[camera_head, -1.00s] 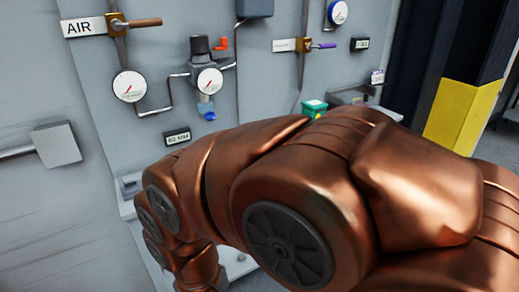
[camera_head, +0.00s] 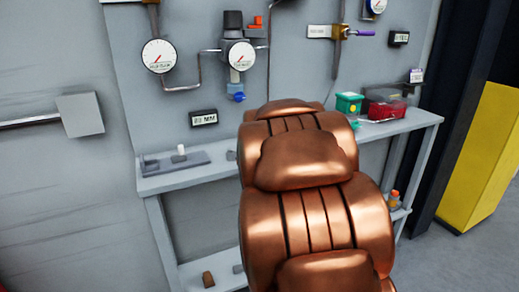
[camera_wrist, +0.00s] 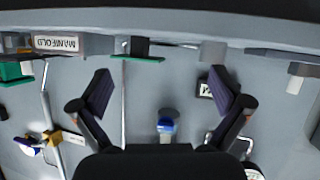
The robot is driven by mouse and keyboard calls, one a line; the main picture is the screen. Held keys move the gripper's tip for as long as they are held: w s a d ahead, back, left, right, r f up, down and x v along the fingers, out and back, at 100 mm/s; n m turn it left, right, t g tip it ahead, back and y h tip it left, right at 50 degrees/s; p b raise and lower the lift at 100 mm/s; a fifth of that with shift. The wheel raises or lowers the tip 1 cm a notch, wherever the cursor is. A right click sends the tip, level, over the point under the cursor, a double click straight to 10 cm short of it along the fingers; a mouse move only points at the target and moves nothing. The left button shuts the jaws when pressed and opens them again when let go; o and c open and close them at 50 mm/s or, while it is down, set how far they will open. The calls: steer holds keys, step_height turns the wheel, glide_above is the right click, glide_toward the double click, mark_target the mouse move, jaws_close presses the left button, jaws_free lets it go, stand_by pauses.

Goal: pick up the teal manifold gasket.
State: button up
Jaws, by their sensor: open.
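In the wrist view, which looks upside down, a thin teal piece (camera_wrist: 137,57), likely the manifold gasket, shows nearly edge-on against a dark block (camera_wrist: 140,46) at the bench. My gripper (camera_wrist: 160,80) is open, its two dark fingers spread wide with nothing between them. The teal piece lies beyond the fingers, between their directions and left of centre, apart from them. In the head view my copper arm hides the gripper and the middle of the bench, and I cannot make out the gasket there.
The grey bench (camera_head: 190,178) stands against a panel with gauges and pipes. A green box (camera_head: 349,103) and a red box (camera_head: 386,104) stand at its right end. A MANIFOLD label (camera_wrist: 55,43) shows near the teal piece. A blue-knobbed regulator (camera_wrist: 168,125) projects from the panel.

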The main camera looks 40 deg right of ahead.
steer(key=d+t+b, duration=0.1)
steer(key=d, duration=0.1)
steer(key=w+d+f+t+b, duration=0.1)
steer(key=d, duration=0.1)
steer(key=d+t+b, duration=0.1)
steer(key=shift+w+d+f+t, duration=0.25)
steer(key=shift+w+d+t, duration=0.05)
steer(key=shift+w+d, duration=0.1)
steer(key=shift+d+f+n+t+y+b, duration=0.15)
steer(key=shift+d+n+t+y+b, duration=0.25)
steer(key=shift+d+t+b, duration=0.35)
steer(key=shift+s+d+t+b, duration=0.1)
steer(key=shift+t+b, duration=0.2)
steer(key=shift+t, duration=0.15)
steer(key=shift+y, duration=0.3)
steer(key=shift+r+b+x, duration=0.15)
steer(key=shift+x, duration=1.75)
steer(key=shift+r+b+x, duration=0.15)
steer(key=shift+x, duration=1.75)
steer(key=shift+r, duration=0.1)
steer(key=c, duration=0.7)
steer(key=shift+r, duration=0.1)
steer(key=shift+c, duration=0.2)
